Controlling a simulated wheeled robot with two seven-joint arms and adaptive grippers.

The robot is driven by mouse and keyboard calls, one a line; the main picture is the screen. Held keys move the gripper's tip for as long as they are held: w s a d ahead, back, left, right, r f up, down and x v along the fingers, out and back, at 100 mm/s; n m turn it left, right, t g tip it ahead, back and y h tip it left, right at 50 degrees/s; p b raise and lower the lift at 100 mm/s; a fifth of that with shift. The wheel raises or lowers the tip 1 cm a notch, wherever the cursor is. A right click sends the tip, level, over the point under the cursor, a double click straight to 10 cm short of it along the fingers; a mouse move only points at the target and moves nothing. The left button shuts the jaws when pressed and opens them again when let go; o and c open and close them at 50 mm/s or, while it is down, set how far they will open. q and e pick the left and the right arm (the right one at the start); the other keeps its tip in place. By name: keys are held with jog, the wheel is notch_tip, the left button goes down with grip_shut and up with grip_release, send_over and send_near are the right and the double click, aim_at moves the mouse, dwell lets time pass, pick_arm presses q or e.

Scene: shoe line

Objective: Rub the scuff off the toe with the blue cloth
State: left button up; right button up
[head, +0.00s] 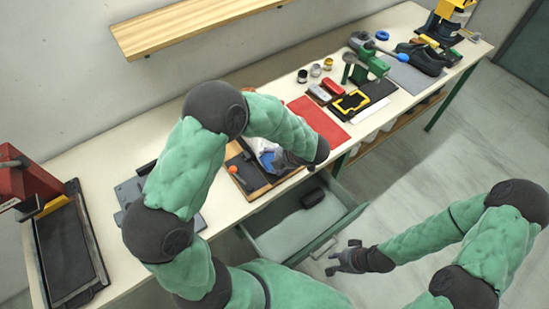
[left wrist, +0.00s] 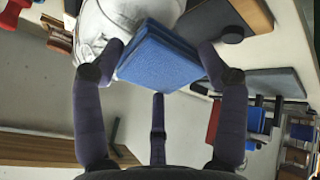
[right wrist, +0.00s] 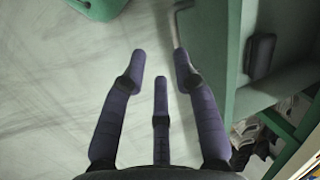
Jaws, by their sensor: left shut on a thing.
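A folded blue cloth (left wrist: 160,62) sits between the fingers of my left gripper (left wrist: 162,50), which is shut on it. A white shoe (left wrist: 98,22) is right behind the cloth in the left wrist view. In the head view a little of the shoe (head: 263,147) shows over the bench, mostly hidden by my left arm and gripper (head: 283,160). The cloth is at or against the shoe; I cannot tell if they touch. The scuff is hidden. My right gripper (right wrist: 160,65) is open and empty, out in front of the bench; it also shows in the head view (head: 340,262).
An open drawer (head: 335,222) with a dark item (head: 313,197) inside juts from the bench, close to my right gripper. A red mat (head: 322,122), a green stand (head: 368,62) and dark shoes (head: 420,58) lie to the right. A red press (head: 22,180) stands left.

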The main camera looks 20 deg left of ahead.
pick_arm(q)
jog(key=shift+w+a+f+b, duration=0.1)
jog(key=shift+a+f+b, duration=0.05)
jog(key=shift+f, duration=0.3)
jog(key=shift+w+a+f+b, duration=0.1)
jog(key=shift+a+f+b, duration=0.05)
jog(key=shift+f, duration=0.25)
dwell(0.4)
